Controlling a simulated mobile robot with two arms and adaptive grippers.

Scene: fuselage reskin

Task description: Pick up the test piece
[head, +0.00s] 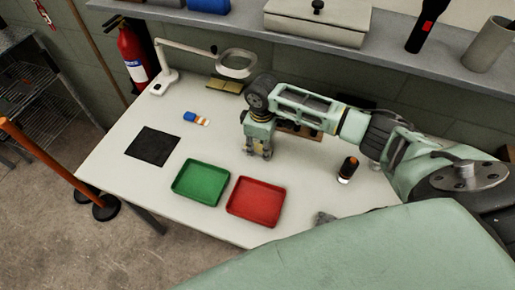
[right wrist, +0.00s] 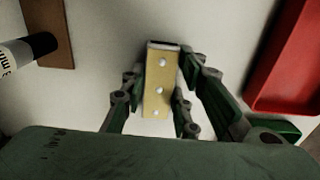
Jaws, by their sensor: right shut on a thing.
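The test piece (right wrist: 160,85) is a narrow, yellowish strip with a dark end and a row of pale round rivets, seen in the right wrist view. My right gripper (right wrist: 166,62) has its green fingers on both sides of it and is shut on it. In the head view my right gripper (head: 259,153) points down at the white table (head: 225,148), behind the red tray. The test piece cannot be made out there. Whether it touches the table is unclear. My left gripper is not in view.
A green tray (head: 200,183) and a red tray (head: 256,202) lie near the front edge. A black mat (head: 152,146), a blue-and-orange item (head: 196,118), a magnifier lamp (head: 237,65) and a dark bottle (head: 348,169) also stand or lie on the table. A shelf runs behind.

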